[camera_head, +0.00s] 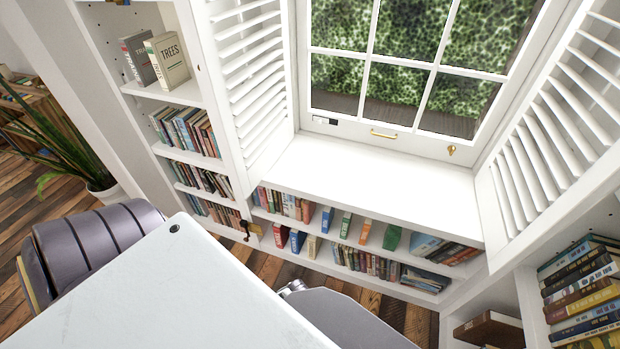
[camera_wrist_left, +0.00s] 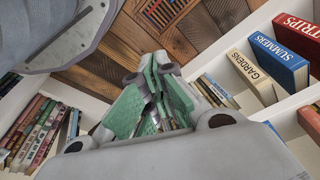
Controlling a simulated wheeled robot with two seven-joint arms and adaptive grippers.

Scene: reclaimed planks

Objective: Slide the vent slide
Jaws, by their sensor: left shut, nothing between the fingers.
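A small white strip with a dark patch (camera_head: 325,121), which looks like the vent slide, sits on the window's bottom rail at the left. It is too small to tell its setting. In the left wrist view my left gripper (camera_wrist_left: 155,66), with green pads, is shut and empty. It points past low bookshelves toward the plank floor, and the strip does not show there. I cannot make out this gripper clearly in the head view. My right gripper is in neither view.
A brass handle (camera_head: 383,134) and brass catch (camera_head: 451,150) share the window rail. The white sill (camera_head: 375,185) is bare. Louvred shutters (camera_head: 250,75) flank the window. Books fill shelves below. A white flat surface (camera_head: 160,295) and a grey padded chair (camera_head: 85,245) stand in front.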

